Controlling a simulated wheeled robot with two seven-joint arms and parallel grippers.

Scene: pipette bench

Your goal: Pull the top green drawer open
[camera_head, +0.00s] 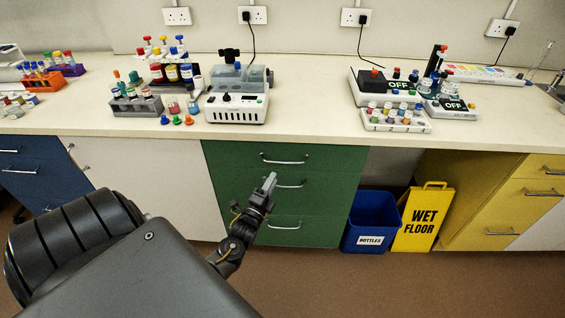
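The green drawer unit (325,210) stands under the bench in the middle of the view, with several silver handles one above another. The top green drawer (330,155) looks closed, and its handle (284,160) is a horizontal silver bar. My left gripper (270,180) is in front of the unit, below the top handle and over the left part of the middle handle (292,185). I cannot tell from this view whether its fingers are apart or touch the unit. The lowest handle (285,226) shows just below the gripper. My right gripper is not in view.
A blue bottles bin (371,222) and a yellow wet floor sign (423,218) stand right of the green unit. White cupboard doors (150,175) are to its left. The bench top (310,125) above carries tube racks and devices. The brown floor in front is clear.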

